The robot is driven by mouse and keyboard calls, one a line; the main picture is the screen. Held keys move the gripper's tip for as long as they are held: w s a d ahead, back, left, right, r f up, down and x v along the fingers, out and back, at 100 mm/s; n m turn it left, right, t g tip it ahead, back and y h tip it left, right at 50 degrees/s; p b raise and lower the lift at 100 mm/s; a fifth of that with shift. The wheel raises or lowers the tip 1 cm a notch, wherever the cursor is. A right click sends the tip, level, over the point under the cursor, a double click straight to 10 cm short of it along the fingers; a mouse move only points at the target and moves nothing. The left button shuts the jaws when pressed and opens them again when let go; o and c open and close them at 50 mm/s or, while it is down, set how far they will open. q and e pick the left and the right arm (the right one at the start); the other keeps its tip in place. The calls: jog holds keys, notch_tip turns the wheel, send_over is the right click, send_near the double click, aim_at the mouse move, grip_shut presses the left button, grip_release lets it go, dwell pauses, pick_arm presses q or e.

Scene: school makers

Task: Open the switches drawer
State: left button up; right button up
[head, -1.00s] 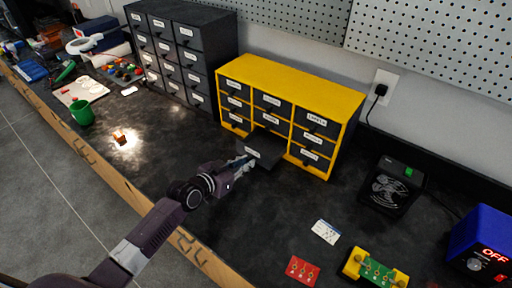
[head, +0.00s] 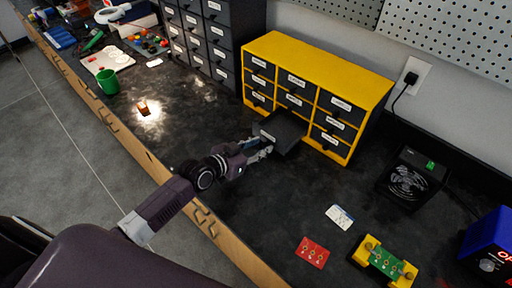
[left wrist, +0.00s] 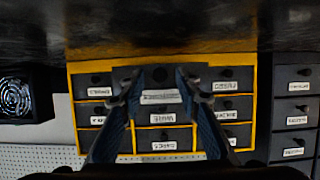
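The yellow cabinet (head: 345,72) of small dark drawers stands at the back of the bench. Its bottom-middle drawer (head: 284,132) is pulled well out; the other drawers are closed. The drawer's label is too small to read surely. My left gripper (head: 268,147) is just in front of the pulled-out drawer. In the left wrist view, which shows the cabinet upside down, the two fingers of the left gripper (left wrist: 160,92) are spread apart, with the drawer's front and knob (left wrist: 160,74) showing between them. I see no finger closed on the knob. My right gripper is out of view.
A dark drawer cabinet (head: 218,38) stands to the left. A black fan box (head: 411,182), a white card (head: 339,217), a red board (head: 312,252) and a yellow holder with a green board (head: 384,262) lie to the right. A green cup (head: 108,82) is at the left.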

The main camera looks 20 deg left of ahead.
pick_arm(q)
jog(key=v, duration=1.2)
jog(key=shift+a, duration=0.1)
